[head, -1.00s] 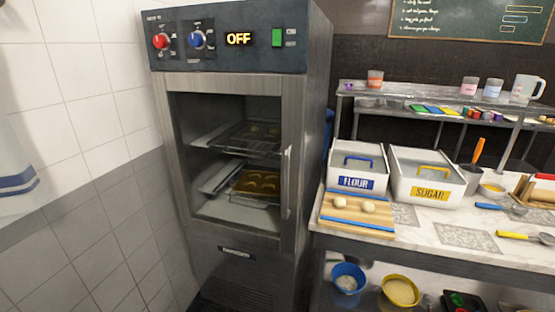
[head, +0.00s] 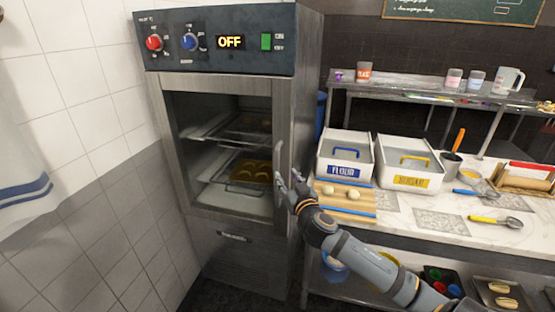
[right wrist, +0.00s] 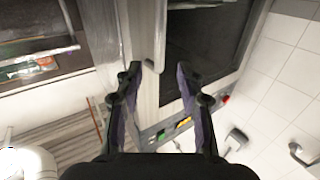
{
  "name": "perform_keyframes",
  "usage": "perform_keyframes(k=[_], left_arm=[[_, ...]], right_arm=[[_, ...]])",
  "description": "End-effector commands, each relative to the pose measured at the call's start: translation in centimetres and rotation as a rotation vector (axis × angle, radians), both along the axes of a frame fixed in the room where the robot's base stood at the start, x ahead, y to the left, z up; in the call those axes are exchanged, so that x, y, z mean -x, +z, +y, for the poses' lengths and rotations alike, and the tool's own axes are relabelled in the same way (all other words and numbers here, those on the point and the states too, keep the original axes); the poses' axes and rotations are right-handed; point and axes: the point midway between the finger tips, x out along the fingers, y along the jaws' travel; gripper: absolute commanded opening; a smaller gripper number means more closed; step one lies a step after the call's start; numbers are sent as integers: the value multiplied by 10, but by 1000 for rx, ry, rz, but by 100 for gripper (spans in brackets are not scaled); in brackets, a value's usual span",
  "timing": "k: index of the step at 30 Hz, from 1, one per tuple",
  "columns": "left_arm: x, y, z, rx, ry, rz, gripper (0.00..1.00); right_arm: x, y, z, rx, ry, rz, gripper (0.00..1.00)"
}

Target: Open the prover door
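The prover (head: 225,250) is a tall grey steel cabinet. Its glass-fronted door (head: 180,150) looks shut, and trays show inside through the window. The upright metal door handle (head: 279,165) is on the door's right edge. My right gripper (head: 291,187) is at the lower part of this handle, coming from the right. In the right wrist view its fingers (right wrist: 157,70) are apart, with the end of the handle (right wrist: 153,35) at the gap, nearer the left fingertip. I cannot tell whether it touches. My left gripper is in neither view.
The prover's panel (head: 228,42) reads OFF. A marble-topped counter (head: 420,230) stands close on the right, with flour and sugar bins (head: 400,165) and a dough board (head: 345,205). A tiled wall (head: 75,120) is at the left. The floor before the prover looks clear.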

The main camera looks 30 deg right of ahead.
Motion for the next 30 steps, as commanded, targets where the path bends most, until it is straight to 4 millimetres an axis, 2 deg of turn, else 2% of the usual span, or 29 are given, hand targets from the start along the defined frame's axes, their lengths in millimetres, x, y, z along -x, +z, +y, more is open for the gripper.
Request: perform_keyframes(k=[5,12,18,23,30], left_arm=[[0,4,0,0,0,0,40],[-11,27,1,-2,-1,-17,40],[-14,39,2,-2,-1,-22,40],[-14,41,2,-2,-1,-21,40],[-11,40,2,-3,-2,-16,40]], right_arm=[[-9,1,-4,-4,-5,0,38],[-57,5,-16,-7,-3,0,38],[-89,2,-26,-3,-2,1,38],[-100,-1,-28,-1,-1,3,38],[-101,-2,-29,0,0,3,38]])
